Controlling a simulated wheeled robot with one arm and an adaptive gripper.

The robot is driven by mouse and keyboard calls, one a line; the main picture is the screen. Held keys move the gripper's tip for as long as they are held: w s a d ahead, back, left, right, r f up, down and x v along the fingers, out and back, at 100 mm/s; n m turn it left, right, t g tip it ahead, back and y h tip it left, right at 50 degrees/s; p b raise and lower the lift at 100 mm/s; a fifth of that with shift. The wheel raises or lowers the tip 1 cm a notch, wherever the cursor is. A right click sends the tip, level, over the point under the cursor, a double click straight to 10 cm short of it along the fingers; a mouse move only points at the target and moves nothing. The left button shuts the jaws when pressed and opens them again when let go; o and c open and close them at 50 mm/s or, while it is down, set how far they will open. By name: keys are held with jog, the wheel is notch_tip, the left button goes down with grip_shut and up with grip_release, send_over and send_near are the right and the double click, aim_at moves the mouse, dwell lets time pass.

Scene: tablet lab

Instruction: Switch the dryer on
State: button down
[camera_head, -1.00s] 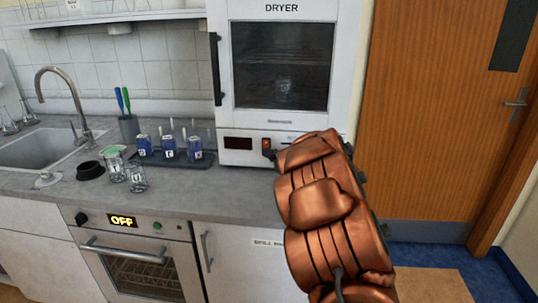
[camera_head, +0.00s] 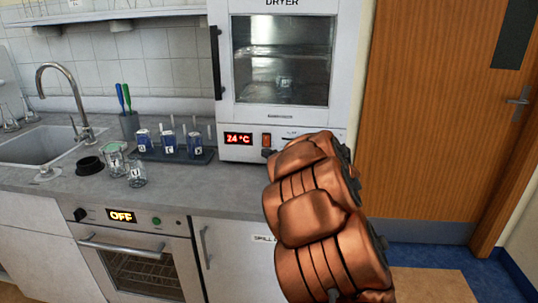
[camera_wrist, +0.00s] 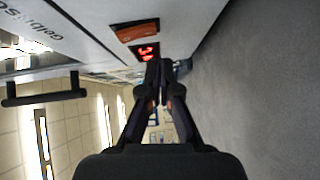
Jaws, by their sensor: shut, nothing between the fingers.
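The dryer (camera_head: 228,80) is a white cabinet with a glass door, standing on the counter. Its display (camera_head: 238,139) glows red and reads 24 °C. An orange-red switch (camera_head: 267,140) sits just right of the display. The dryer's interior looks lit. In the wrist view the switch (camera_wrist: 137,33) and the display (camera_wrist: 146,53) show ahead of the fingers. My gripper (camera_wrist: 160,68) is shut and empty, in front of the dryer's lower panel. I cannot tell if the fingertips touch the panel. In the head view my copper-coloured arm hides the gripper and the panel's right part.
A dark tray (camera_head: 175,157) with several blue-labelled containers stands left of the dryer. Glass beakers (camera_head: 136,174), a black ring and a sink (camera_head: 35,148) lie farther left. An oven (camera_head: 135,255) below reads OFF. A wooden door (camera_head: 440,110) is at right.

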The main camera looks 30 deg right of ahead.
jog(key=s, duration=0.7)
jog(key=s+f+b, duration=0.1)
jog(key=s, duration=0.2)
jog(key=shift+s, duration=0.4)
jog(key=s+d+r+m+g+h+p, duration=0.3)
jog(key=s+r+m+g+h+p, duration=0.25)
jog(key=m+h, duration=0.5)
jog(key=s+a+f+m+g+y+p, duration=0.2)
jog(key=s+a+g, duration=0.4)
jog(key=s+a, duration=0.8)
jog(key=s+a+f+m+g+y+p, duration=0.2)
jog(key=s+a+m+g+y+p, duration=0.2)
jog(key=s+a, duration=1.1)
jog(key=a+m+g+y, duration=0.1)
jog(key=a+g+y, duration=0.1)
jog(key=g+y, duration=0.1)
jog(key=shift+s, duration=0.2)
